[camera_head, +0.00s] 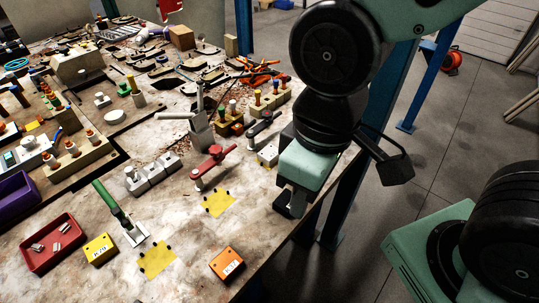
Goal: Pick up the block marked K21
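An orange block (227,265) lies near the table's front edge. Its white label is small and blurred; it may read K21, but I cannot be sure. A yellow block (100,249) with a white label sits farther left, beside a red tray; its label is also too blurred to read surely. My gripper (291,204) hangs at the table's right edge, above and to the right of the orange block in the picture and apart from it. Its dark fingers are partly hidden, and I see nothing held between them.
A red tray (27,263) with small metal parts is at the left. A green-handled clamp (118,210) and a red-handled clamp (212,166) stand on the table (190,280). Yellow patches (157,260) lie beside the orange block. Clutter fills the back; bare tabletop surrounds the orange block.

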